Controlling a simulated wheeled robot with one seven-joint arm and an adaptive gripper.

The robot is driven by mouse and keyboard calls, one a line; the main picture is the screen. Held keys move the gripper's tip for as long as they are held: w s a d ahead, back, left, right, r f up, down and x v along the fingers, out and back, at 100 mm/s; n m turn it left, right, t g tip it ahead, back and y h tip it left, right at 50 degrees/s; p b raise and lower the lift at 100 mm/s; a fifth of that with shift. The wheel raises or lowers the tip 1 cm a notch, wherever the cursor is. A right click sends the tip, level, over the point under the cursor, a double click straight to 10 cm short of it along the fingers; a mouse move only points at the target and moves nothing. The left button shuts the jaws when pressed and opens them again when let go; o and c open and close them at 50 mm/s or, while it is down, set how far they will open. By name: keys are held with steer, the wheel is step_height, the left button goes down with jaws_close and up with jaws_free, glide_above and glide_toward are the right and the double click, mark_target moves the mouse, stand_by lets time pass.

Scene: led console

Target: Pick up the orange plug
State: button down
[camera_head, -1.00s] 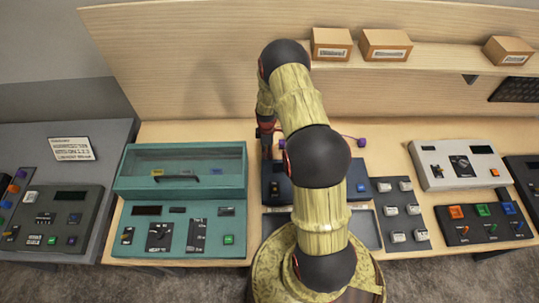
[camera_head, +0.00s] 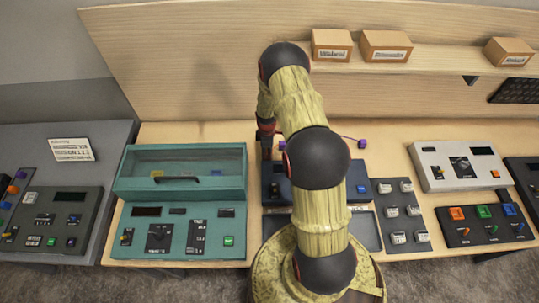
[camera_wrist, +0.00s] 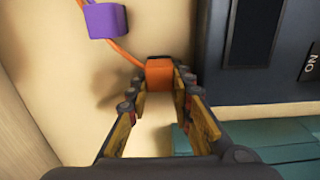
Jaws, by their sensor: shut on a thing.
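The orange plug (camera_wrist: 159,72) is a small orange block with a cord, seen in the wrist view between the fingertips of my gripper (camera_wrist: 160,88). Both fingers touch its sides, so the gripper is shut on it. Whether the plug is clear of the table surface I cannot tell. In the head view my gripper (camera_head: 266,140) is behind the dark blue console, partly hidden by my arm, and the plug cannot be made out there.
A dark console (camera_wrist: 255,60) stands close on the right. The teal box (camera_head: 180,170) is left of my arm.

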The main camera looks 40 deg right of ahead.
steer(key=shift+r, duration=0.55)
step_height(320, 180, up, 2)
steer(key=shift+r+p, duration=0.2)
steer(key=shift+p, duration=0.25)
steer(key=s+d+r+p, duration=0.1)
steer(key=s+r+p, duration=0.1)
steer(key=s+r, duration=0.2)
steer(key=s+d+r+p, duration=0.1)
steer(key=s+r+p, duration=0.2)
steer(key=s, duration=0.6)
step_height(320, 180, up, 2)
steer(key=shift+s+d+r, duration=0.1)
steer(key=shift+s+d, duration=0.15)
steer(key=shift+s, duration=0.15)
steer(key=shift+s, duration=0.1)
steer(key=s+a, duration=0.2)
steer(key=s, duration=0.8)
steer(key=shift+s+a+f, duration=0.15)
steer(key=shift+s+f, duration=0.05)
steer(key=shift+s, duration=0.1)
